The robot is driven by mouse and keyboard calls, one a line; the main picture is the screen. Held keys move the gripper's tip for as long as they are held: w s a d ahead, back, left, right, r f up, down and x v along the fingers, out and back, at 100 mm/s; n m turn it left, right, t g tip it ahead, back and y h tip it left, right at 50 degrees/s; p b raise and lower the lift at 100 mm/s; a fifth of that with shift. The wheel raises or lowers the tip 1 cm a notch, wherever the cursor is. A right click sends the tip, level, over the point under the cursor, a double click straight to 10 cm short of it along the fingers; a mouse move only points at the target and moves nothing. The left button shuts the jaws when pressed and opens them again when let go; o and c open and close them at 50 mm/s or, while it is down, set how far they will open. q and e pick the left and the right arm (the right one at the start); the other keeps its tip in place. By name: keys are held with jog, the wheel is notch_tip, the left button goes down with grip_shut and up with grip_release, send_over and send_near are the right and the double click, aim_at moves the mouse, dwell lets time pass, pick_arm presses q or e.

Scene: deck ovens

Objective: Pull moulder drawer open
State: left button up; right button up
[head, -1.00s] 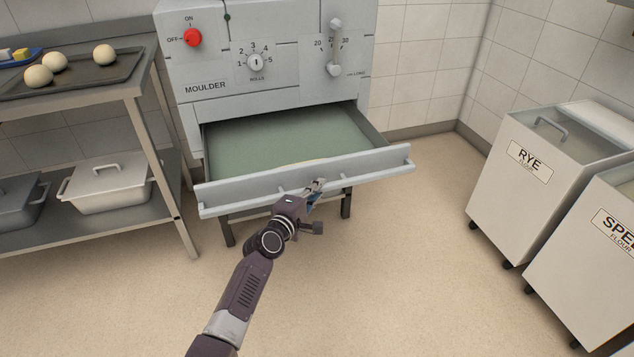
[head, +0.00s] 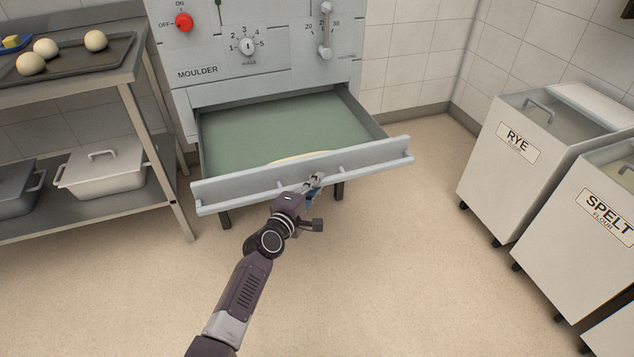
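The moulder (head: 290,66) is a light grey machine with a red knob and dials. Its drawer (head: 245,185) stands well out from the body, with the green inside floor in view. A pale rounded thing lies on that floor, partly hidden behind the drawer front. A bar handle (head: 365,165) runs along the drawer front. My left gripper (head: 316,181) is at the middle of this bar, with its fingers around it and seemingly closed on it; the fingertips are small and partly hidden. My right gripper is not in view.
A steel table (head: 135,75) with a tray (head: 110,62) of dough balls stands at left, with lidded containers (head: 100,175) on its lower shelf. Wheeled RYE (head: 500,185) and SPELT (head: 575,250) flour bins stand at right. The floor before the drawer is clear.

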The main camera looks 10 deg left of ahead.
pick_arm(q)
jog(key=shift+o, duration=0.6)
jog(key=v, duration=1.2)
